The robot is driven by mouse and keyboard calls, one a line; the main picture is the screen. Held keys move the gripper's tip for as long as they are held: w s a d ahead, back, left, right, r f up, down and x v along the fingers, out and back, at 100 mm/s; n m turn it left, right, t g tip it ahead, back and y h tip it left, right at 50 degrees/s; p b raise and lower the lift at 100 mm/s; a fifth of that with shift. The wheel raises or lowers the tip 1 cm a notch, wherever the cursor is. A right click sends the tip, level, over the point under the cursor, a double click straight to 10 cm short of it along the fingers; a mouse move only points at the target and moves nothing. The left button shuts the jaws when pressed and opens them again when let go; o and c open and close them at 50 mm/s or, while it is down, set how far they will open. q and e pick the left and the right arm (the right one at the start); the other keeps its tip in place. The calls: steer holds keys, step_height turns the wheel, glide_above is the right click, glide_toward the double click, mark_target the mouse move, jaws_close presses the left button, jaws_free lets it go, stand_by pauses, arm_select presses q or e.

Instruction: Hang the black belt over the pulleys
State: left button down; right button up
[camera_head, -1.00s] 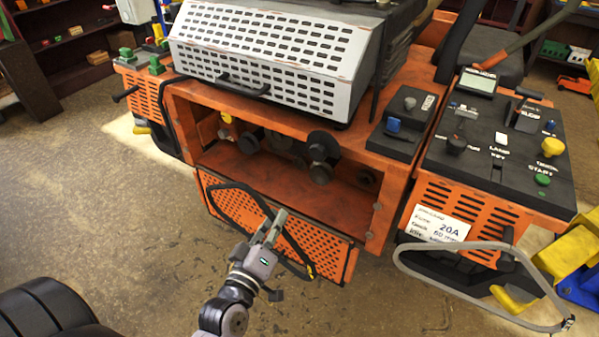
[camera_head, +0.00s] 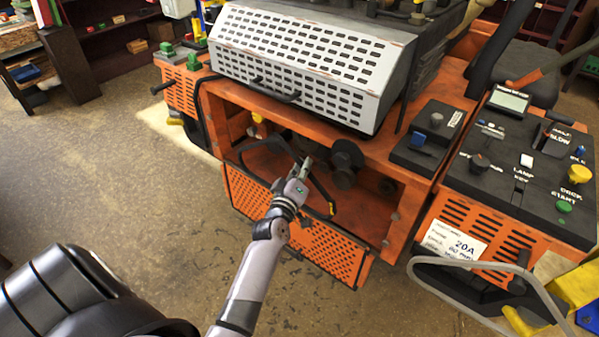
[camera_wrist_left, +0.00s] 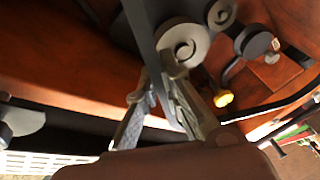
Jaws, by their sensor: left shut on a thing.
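My left gripper (camera_head: 305,166) is shut on the black belt (camera_head: 322,190) at the front opening of the orange machine. The belt is a thin loop that spreads to both sides of the fingers. In the left wrist view the belt (camera_wrist_left: 145,32) runs up as a dark band from between the fingertips (camera_wrist_left: 160,85). A large dark pulley (camera_head: 347,154) is right of the gripper in the head view. The left wrist view shows a round grey pulley (camera_wrist_left: 183,45) close beside the belt, and a smaller one (camera_wrist_left: 221,13). I cannot tell whether the belt touches a pulley. My right gripper is not in view.
The perforated orange flap (camera_head: 325,250) hangs open below the bay. A white slotted cover (camera_head: 300,62) overhangs it. A yellow knob (camera_wrist_left: 223,98) sits near the pulleys. A control panel (camera_head: 520,165) and a grey hose (camera_head: 470,262) are at right. The floor at left is clear.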

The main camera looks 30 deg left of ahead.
arm_select(q)
steer(key=w+b, duration=0.3)
steer(key=w, duration=0.6)
steer(key=shift+d, duration=0.4)
steer(key=shift+r, duration=0.15)
stand_by(0.5)
steer(key=shift+w, duration=0.15)
steer(key=shift+w+d+r+b, duration=0.15)
steer(key=shift+w+b, duration=0.1)
steer(key=shift+w, duration=0.5)
steer(key=shift+w+a+r+b, duration=0.1)
steer(key=shift+w+b, duration=0.15)
steer(key=shift+w, duration=0.5)
